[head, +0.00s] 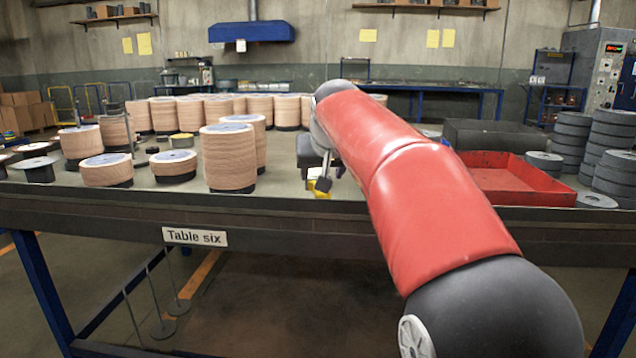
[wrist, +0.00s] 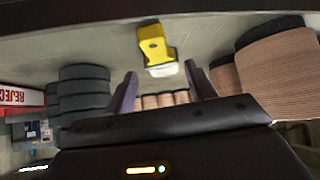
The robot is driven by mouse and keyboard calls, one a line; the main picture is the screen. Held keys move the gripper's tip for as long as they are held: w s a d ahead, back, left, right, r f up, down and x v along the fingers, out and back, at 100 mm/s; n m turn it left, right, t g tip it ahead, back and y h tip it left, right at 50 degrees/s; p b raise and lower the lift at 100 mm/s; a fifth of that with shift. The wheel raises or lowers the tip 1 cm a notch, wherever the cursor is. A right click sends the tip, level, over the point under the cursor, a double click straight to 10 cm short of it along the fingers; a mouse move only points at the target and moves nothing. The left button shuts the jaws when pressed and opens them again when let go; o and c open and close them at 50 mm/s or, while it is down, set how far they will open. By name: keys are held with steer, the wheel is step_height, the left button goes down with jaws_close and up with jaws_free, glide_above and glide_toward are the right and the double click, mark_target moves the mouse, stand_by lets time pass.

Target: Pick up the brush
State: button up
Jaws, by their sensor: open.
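The brush, with a yellow body (wrist: 153,42) and a pale bristle end (wrist: 162,70), lies on the table in the wrist view. A small yellow part of it (head: 312,187) shows in the head view, partly covered by my gripper. My gripper (wrist: 160,86) is open and empty, with its dark fingers apart on either side of the view. The brush lies just beyond the fingertips, roughly in line with the gap, its bristle end nearer.
A tall stack of tan discs (head: 229,160) stands close left of my gripper, with several more stacks behind. A red tray (head: 505,190), a dark box (head: 490,137) and grey disc stacks (head: 571,140) are at right. The table's front edge (head: 110,205) is close.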

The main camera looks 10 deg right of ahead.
steer(key=x, duration=0.5)
steer(key=shift+s+d+f, duration=0.15)
steer(key=shift+f, duration=0.35)
steer(key=shift+c, duration=0.2)
steer(key=c, duration=1)
steer(key=shift+r, duration=0.1)
